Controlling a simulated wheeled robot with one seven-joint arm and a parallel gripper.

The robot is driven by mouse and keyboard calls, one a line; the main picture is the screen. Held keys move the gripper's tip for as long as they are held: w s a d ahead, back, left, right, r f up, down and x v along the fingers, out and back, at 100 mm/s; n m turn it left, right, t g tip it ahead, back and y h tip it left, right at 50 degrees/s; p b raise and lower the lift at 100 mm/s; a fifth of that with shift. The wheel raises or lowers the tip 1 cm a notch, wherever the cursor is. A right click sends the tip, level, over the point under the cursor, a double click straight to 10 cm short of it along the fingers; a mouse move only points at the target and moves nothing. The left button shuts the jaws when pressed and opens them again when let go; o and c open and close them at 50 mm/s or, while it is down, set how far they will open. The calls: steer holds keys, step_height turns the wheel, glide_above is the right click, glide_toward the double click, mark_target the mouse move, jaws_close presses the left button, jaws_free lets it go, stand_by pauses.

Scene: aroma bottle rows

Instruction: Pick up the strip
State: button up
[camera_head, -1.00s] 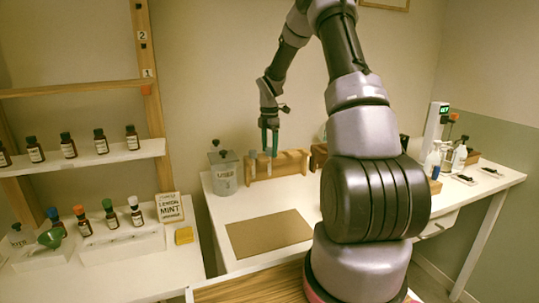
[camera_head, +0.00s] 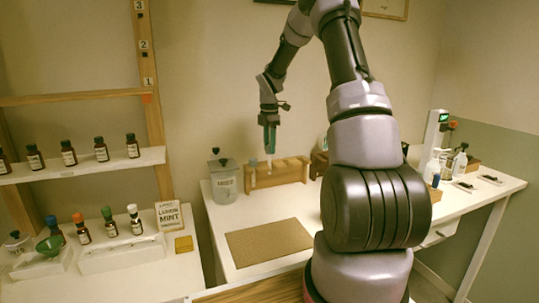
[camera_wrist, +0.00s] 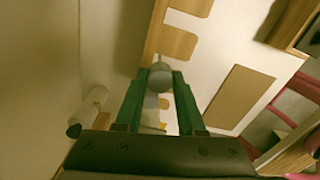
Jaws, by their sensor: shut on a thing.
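My gripper (camera_head: 270,148) is above the wooden rack (camera_head: 290,173) at the back of the white table. Its green fingers point down and are shut on a narrow pale strip (camera_head: 269,164), whose lower part shows below the fingertips in front of the rack. I cannot tell whether its lower end is clear of the rack. In the wrist view, my gripper (camera_wrist: 163,78) has a rounded grey end, apparently of the strip (camera_wrist: 160,74), between its fingertips. Another pale, thin piece (camera_head: 252,178) shows at the rack's left end.
A lidded grey container (camera_head: 224,182) stands just left of the rack. A brown mat (camera_head: 268,241) lies on the table in front, with clear white surface around it. Bottle shelves (camera_head: 85,164) are at left. Spray bottles (camera_head: 459,162) stand at right.

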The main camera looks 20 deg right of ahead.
step_height(320, 180, up, 14)
stand_by(0.4)
steer(key=shift+f, duration=0.15)
